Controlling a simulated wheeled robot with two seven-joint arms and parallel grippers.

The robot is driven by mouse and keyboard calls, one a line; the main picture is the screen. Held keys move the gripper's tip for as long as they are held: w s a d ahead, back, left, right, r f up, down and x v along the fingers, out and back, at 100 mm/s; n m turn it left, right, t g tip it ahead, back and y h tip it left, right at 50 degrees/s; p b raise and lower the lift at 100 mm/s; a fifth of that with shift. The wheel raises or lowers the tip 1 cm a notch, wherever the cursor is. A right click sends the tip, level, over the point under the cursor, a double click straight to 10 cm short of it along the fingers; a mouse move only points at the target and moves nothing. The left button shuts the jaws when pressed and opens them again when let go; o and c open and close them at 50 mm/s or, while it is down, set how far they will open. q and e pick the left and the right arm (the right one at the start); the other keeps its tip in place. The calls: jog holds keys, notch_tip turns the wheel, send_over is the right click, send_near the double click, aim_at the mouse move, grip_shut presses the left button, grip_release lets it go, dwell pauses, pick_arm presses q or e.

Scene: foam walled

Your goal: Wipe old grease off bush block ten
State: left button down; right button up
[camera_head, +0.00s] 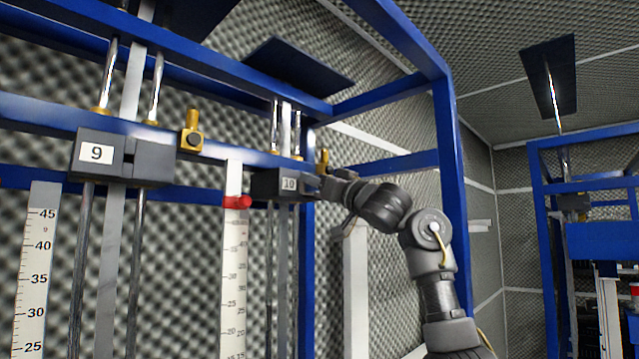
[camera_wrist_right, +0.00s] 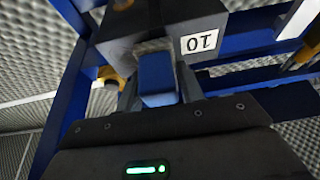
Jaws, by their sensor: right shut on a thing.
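Bush block ten (camera_head: 265,186) is a dark grey block with a white "10" label, on vertical rods in the blue frame. It fills the top of the right wrist view (camera_wrist_right: 120,45), its label upside down. My right gripper (camera_head: 318,186) is at the block's right side. In the wrist view the gripper is shut on a small blue pad (camera_wrist_right: 157,80) with a fuzzy grey far edge. That edge is up against the block or very close to it; I cannot tell which. I see no clear grease on the block. My left gripper is out of view.
Block nine (camera_head: 155,160) hangs on its rods at the left. A brass fitting (camera_head: 191,132) and a red clamp (camera_head: 237,202) on a white scale (camera_head: 233,270) are between the blocks. A blue upright (camera_head: 449,170) stands close behind my right arm. Another blue frame is at the far right.

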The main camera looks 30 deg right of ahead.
jog(key=shift+s+d+f+b, duration=0.1)
jog(key=shift+s+d+b, duration=0.05)
jog(key=shift+s+b, duration=0.15)
jog(key=shift+s+d+b, duration=0.3)
jog(key=shift+s+b, duration=0.2)
jog(key=shift+s, duration=0.35)
jog(key=shift+s+d+b, duration=0.25)
jog(key=shift+s+b, duration=0.25)
jog(key=shift+s, duration=0.3)
jog(key=shift+s+d+b, duration=0.3)
jog(key=shift+s+b, duration=0.2)
jog(key=shift+s, duration=0.35)
jog(key=s+b, duration=0.1)
jog(key=s+d, duration=0.1)
jog(key=s, duration=0.1)
jog(key=shift+b, duration=0.4)
jog(key=shift+w, duration=0.2)
